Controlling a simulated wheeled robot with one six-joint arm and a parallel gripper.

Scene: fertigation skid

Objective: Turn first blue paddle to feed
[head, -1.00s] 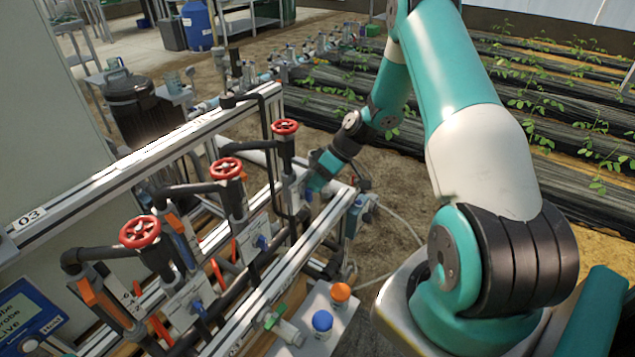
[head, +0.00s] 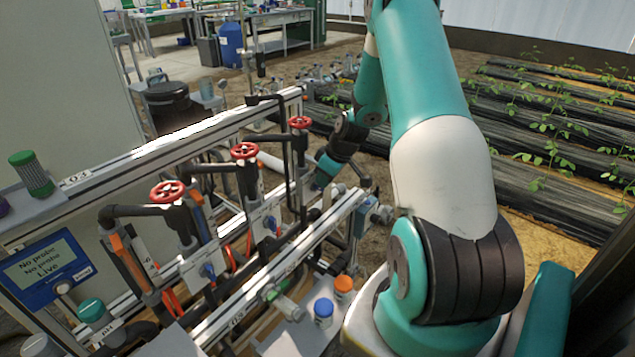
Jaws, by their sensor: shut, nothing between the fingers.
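Blue paddles sit on pale valve panels along the skid: one at the near panel (head: 208,270) and one at the middle panel (head: 270,223). The far panel, under the farthest red handwheel (head: 299,122), is mostly covered by my wrist, and its paddle cannot be made out. My gripper (head: 311,190) is at that far panel, beyond the white rail. It is small and partly hidden; it appears shut with nothing held. I cannot tell whether it touches a paddle.
Two more red handwheels (head: 167,191) (head: 244,151) and dark pipes rise between the rails. A display (head: 48,268) is at left.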

